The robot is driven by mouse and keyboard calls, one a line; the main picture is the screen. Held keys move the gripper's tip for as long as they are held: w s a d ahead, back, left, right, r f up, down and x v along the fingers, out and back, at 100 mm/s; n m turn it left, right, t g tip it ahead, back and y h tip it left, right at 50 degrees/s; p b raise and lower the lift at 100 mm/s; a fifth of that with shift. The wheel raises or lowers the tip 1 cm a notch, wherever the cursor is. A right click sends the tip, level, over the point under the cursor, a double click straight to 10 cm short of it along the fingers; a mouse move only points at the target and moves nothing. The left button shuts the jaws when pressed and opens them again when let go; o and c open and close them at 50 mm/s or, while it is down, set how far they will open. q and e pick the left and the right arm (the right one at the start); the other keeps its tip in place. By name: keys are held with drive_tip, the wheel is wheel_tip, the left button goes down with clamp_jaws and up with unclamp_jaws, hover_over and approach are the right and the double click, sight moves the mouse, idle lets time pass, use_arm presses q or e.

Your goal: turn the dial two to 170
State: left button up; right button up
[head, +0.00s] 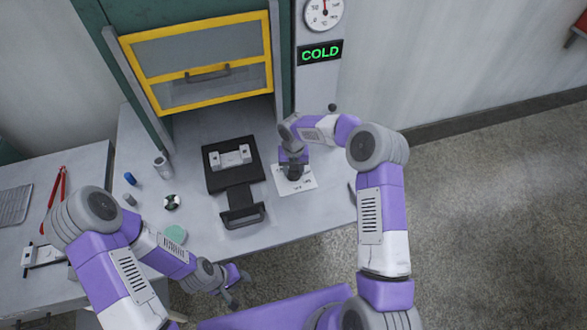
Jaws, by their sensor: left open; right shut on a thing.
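The dial (295,176) is a dark knob on a white marked plate (308,184) on the grey bench, right of the black fixture. My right gripper (292,168) comes down over it from above and is shut on it. The gripper hides most of the dial and part of the plate. The markings are too small to read, so the dial's setting cannot be told. My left gripper (236,288) is open and empty, low in front of the bench's front edge.
A black fixture (222,178) with a handle sits mid-bench below a yellow-framed sash (200,62). A round gauge (324,12) and a green "COLD" display (320,52) are on the post behind.

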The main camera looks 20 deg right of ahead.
drive_tip(key=o, duration=1.1)
drive_tip(key=shift+c, duration=0.2)
wheel_tip(320, 180, up, 8)
drive_tip(key=shift+f, duration=0.15)
